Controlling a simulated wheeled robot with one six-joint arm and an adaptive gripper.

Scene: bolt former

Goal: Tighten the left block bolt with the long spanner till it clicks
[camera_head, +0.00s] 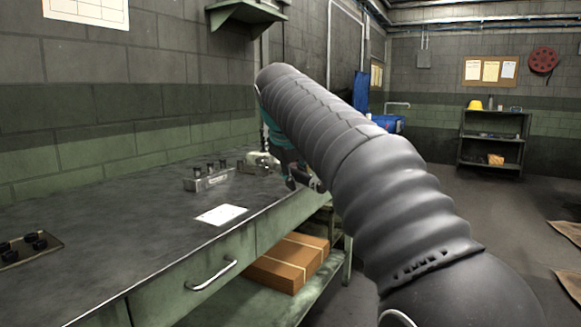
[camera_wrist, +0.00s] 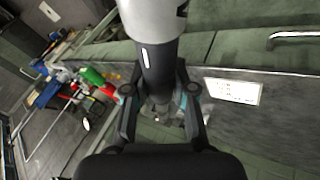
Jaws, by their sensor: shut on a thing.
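The metal block (camera_head: 214,181) stands on the workbench with several dark bolts upright in it; the left bolt (camera_head: 197,171) is at its left end. My gripper (camera_wrist: 160,92) is shut around the dark shaft of a tool, seemingly the long spanner (camera_wrist: 154,70), with a wide pale grey end and a white stripe. In the head view a pale part (camera_head: 262,160), perhaps the same tool's end, shows right of the block, close to my gripper (camera_head: 308,182). I cannot tell whether it touches a bolt. My arm hides part of the gripper.
A white sheet (camera_head: 221,215) lies on the workbench (camera_head: 120,228) in front of the block. A plate with several black round pieces (camera_head: 40,252) is at the left. A drawer handle (camera_head: 212,275) juts from the front. A brown box (camera_head: 287,262) sits on the lower shelf.

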